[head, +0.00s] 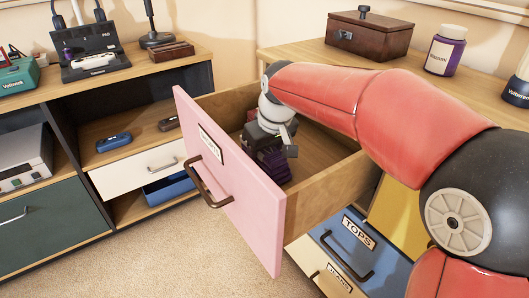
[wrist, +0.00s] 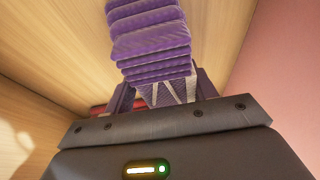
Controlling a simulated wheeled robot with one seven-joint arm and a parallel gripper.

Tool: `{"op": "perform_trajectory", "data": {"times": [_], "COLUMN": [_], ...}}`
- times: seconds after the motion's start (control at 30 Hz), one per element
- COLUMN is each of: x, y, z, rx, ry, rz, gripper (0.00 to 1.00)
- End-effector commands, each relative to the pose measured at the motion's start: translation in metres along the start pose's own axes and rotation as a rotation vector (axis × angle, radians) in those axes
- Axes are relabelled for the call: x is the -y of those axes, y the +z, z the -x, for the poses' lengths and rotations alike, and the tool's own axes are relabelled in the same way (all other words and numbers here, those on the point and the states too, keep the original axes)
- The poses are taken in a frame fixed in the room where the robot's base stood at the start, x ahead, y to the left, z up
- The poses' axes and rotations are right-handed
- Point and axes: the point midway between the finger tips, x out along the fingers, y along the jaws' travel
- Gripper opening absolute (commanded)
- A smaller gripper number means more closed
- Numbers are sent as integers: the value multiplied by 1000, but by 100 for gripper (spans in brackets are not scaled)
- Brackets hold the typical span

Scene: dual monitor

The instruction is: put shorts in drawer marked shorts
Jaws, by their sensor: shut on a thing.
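The shorts are a purple, ribbed, folded bundle, seen in the wrist view (wrist: 150,40) and partly in the head view (head: 273,164). My gripper (head: 268,150) is down inside the open pink-fronted drawer (head: 240,185) and is shut on the shorts. In the wrist view my gripper (wrist: 165,92) has a finger on each side of the bundle. The drawer's front carries a white label (head: 211,146), too slanted to read surely. I cannot tell whether the shorts touch the drawer floor.
A blue drawer marked TOPS (head: 357,232) is below the pink one. A wooden box (head: 368,36) and a purple jar (head: 445,50) stand on the dresser top. A low shelf unit (head: 110,80) is at left. Carpet (head: 170,250) is clear in front. A red item (wrist: 110,108) lies behind my gripper.

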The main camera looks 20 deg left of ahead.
Motion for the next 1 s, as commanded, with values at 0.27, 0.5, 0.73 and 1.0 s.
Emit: {"op": "perform_trajectory", "data": {"times": [0.27,0.5,0.73,1.0], "x": [0,0,0,0], "y": [1,1,-1,-1], "z": [-3,-3,13,71], "rx": [0,0,-2,-3], "ry": [0,0,1,2], "rz": [0,0,0,0], "gripper": [74,78,78,78]}}
